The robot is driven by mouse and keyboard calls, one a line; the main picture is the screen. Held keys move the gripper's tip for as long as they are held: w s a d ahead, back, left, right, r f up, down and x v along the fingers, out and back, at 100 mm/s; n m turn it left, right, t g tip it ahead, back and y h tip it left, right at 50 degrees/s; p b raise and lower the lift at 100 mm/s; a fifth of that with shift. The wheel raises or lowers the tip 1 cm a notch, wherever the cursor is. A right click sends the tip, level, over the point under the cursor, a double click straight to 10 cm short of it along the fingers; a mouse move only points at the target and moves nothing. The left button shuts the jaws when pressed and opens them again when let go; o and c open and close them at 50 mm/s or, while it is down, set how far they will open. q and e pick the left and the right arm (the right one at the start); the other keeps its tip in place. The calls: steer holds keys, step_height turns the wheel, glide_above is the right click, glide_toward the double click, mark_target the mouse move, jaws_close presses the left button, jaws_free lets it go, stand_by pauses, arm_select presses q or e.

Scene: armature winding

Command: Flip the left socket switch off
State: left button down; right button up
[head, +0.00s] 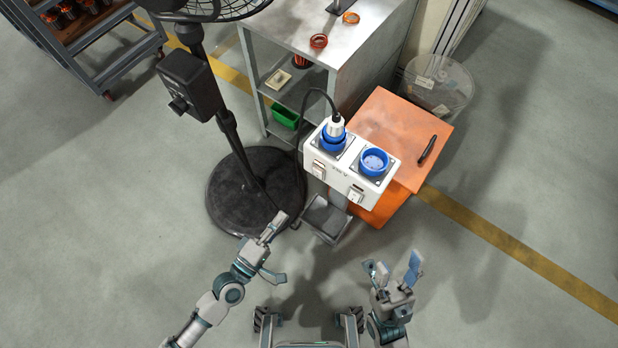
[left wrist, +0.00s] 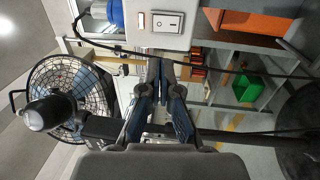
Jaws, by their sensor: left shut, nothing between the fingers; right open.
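A white socket box (head: 344,172) stands on a post and has two blue sockets. The left socket (head: 332,140) holds a plug with a black cable; the right socket (head: 374,162) is empty. The left switch (head: 318,168) sits below the left socket, the right switch (head: 356,194) below the right one. A white rocker switch (left wrist: 167,22) with a small lamp beside it shows in the left wrist view, ahead of my fingertips. My left gripper (head: 277,223) is shut and empty, below and left of the box, apart from it. My right gripper (head: 394,268) is open and empty, below the box.
A fan stand with a round black base (head: 255,190) is close to the left gripper. A grey shelf (head: 340,45) holds a green bin (head: 285,115). The floor at right is clear.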

mark_target(317, 172)
arm_select(q)
steer(key=x, duration=1.2)
steer(key=shift+w+d, duration=0.1)
steer(key=shift+d, duration=0.15)
steer(key=shift+w+d, duration=0.15)
steer(key=shift+w, duration=0.1)
steer(key=shift+w+d+r, duration=0.1)
steer(key=shift+w+d, duration=0.05)
steer(key=shift+w+d+r+p, duration=0.2)
steer(key=shift+w+r+p, duration=0.05)
steer(key=shift+r+p, duration=0.05)
steer(key=shift+a+f, duration=0.1)
steer(key=shift+f, duration=0.1)
steer(key=shift+s, duration=0.15)
